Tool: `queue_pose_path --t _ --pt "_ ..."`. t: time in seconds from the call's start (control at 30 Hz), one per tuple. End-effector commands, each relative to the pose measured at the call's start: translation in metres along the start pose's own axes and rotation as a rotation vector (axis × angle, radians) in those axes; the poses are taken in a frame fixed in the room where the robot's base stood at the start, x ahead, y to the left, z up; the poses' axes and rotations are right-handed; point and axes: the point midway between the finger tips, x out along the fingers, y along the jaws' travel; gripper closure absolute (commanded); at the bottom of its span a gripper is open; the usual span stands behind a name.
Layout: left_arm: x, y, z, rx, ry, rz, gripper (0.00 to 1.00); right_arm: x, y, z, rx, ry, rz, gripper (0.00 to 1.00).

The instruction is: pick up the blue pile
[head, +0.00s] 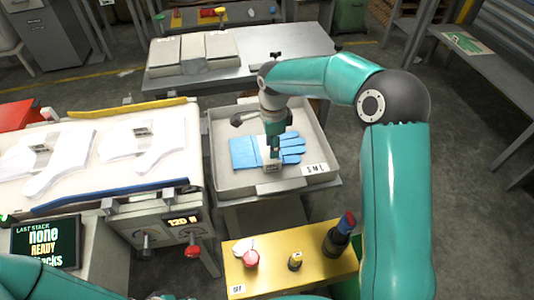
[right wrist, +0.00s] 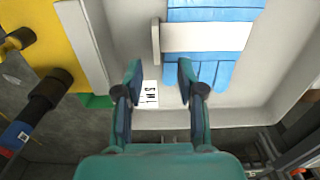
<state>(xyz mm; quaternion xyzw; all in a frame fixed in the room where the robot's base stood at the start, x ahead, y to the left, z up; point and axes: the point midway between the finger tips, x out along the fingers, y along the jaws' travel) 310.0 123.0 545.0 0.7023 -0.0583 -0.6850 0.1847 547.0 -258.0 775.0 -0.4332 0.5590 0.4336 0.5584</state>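The blue pile (head: 243,153) is a stack of blue gloves lying flat in a grey tray (head: 222,183), fingers to the right in the head view. A white band with a raised tab wraps around it; the blue pile also shows in the right wrist view (right wrist: 210,72). My right gripper (head: 274,154) points down over the pile and hides part of it. In the right wrist view my right gripper (right wrist: 160,75) is open, with nothing between its fingers; the tab is just beyond them. My left arm shows at the bottom left, its gripper out of view.
A label (head: 314,169) sits on the tray's front right. A white bed with white glove shapes (head: 60,155) stands at left. A yellow panel (head: 270,281) with knobs and a dark post (head: 337,238) is in front. A grey table (head: 300,42) is behind.

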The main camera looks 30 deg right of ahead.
Motion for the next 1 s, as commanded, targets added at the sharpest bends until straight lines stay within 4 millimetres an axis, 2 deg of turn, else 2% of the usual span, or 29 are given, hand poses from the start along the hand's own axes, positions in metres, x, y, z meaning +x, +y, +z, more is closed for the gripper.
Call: queue_pose_path --t 0.03,0.1,0.37,0.7,0.97,1.0 --pt "0.001 0.000 0.000 0.000 0.000 0.000 0.60 0.010 0.001 -0.001 0.000 0.002 0.004 0.61" --pt "0.001 0.000 0.000 0.000 0.000 0.000 0.60 0.018 0.000 -0.001 0.001 0.001 0.002 0.61" --pt "0.001 -0.001 0.000 0.000 0.000 0.000 0.60 0.034 0.002 -0.003 0.002 0.000 0.002 0.61" --pt "0.001 0.000 0.000 0.000 0.000 0.000 0.60 0.076 0.005 -0.010 0.002 0.001 0.002 0.61" --pt "0.001 0.000 0.000 0.000 0.000 0.000 0.60 0.079 0.005 -0.010 0.003 0.000 0.000 0.61" --pt "0.001 0.000 0.000 0.000 0.000 0.000 0.60 0.079 0.005 -0.010 0.003 0.000 0.000 0.65"
